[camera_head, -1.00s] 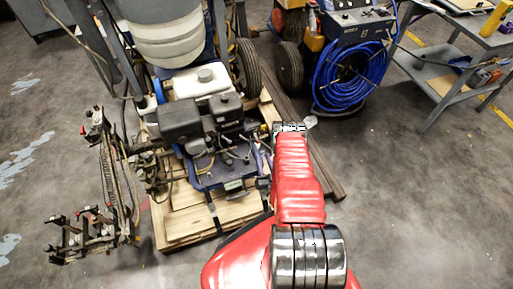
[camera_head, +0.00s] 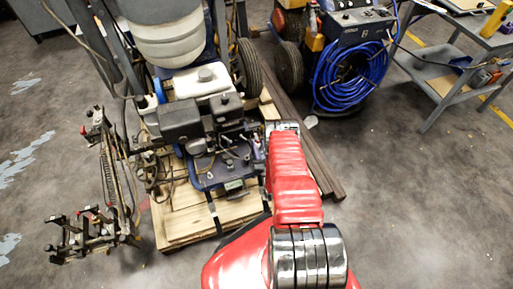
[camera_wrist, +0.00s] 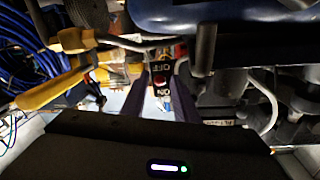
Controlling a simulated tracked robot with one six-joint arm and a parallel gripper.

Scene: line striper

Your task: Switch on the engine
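The engine (camera_head: 182,118), black with a pale tank, sits on the line striper above a wooden pallet. In the wrist view a small black switch panel (camera_wrist: 162,68) with OFF and ON lettering and a red switch (camera_wrist: 161,80) shows straight ahead. My gripper (camera_wrist: 160,104) has its two dark fingers apart, one on each side of the panel in the picture, with nothing held between them. I cannot tell whether the fingertips touch the switch. In the head view the gripper (camera_head: 257,143) is at the engine's right side, mostly hidden behind my red arm.
A large white tank (camera_head: 168,40) stands above the engine. A striper with a coiled blue hose (camera_head: 345,78) is at the upper right, beside a grey cart (camera_head: 455,80). Long dark beams (camera_head: 325,175) lie right of the pallet. The floor at lower right is clear.

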